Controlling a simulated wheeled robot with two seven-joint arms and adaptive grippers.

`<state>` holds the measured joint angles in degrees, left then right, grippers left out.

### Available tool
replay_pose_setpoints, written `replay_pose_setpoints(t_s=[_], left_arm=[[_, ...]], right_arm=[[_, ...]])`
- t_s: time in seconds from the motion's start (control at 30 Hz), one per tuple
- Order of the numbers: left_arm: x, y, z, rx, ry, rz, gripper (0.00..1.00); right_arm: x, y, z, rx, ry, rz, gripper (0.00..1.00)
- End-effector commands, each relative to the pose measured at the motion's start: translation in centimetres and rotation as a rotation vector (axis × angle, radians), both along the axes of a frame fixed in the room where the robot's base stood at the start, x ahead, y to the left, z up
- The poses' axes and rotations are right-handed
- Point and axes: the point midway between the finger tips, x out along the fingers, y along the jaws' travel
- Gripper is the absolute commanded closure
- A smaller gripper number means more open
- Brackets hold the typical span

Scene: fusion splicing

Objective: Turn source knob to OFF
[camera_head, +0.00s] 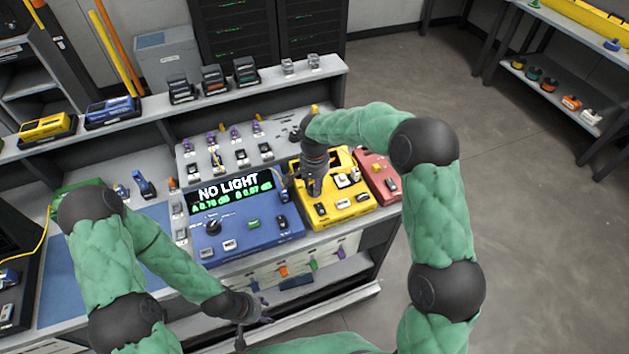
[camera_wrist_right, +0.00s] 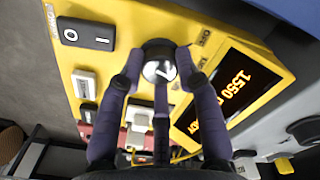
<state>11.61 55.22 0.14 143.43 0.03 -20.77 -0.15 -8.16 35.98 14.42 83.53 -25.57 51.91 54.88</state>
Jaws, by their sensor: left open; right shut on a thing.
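The source knob (camera_wrist_right: 158,71) is a round, dark and silver knob with a white pointer mark, on the yellow source box (camera_wrist_right: 215,38). In the right wrist view my right gripper (camera_wrist_right: 157,80) has its fingers closed around the knob, one on each side. In the head view the yellow box (camera_head: 358,209) stands on the bench and my right gripper (camera_head: 314,186) reaches down onto it, hiding the knob. OFF lettering near the knob is too small to read surely. My left gripper (camera_head: 256,322) is open and empty in front of the bench, away from the box.
A blue meter (camera_head: 262,237) reading "NO LIGHT" stands left of the yellow box, and a red box (camera_head: 376,172) stands right. The yellow box's orange display (camera_wrist_right: 232,92) shows "1550". Rocker switches (camera_wrist_right: 86,34) sit near the knob. Open floor (camera_head: 530,220) lies right.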

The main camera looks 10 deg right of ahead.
Motion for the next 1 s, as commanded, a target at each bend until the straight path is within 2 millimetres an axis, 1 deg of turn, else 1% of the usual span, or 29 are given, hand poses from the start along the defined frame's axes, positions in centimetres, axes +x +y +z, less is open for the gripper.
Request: replay_pose_setpoints(t_s=[0.03,0.4,0.8,1.0], left_arm=[[0.0,0.0,0.6,0.000,0.000,0.000,0.50],[0.0,0.0,2.7,0.000,0.000,0.000,0.50],[0.0,0.0,4.7,0.000,0.000,0.000,0.50],[0.0,0.0,5.4,0.000,0.000,0.000,0.50]], right_arm=[[-0.1,0.0,0.2,0.000,0.002,0.043,0.98],[-0.1,0.0,0.1,0.000,0.003,0.394,0.98],[-0.1,0.0,0.1,0.001,0.002,0.767,0.98],[-0.1,0.0,0.0,0.001,0.004,0.922,0.98]])
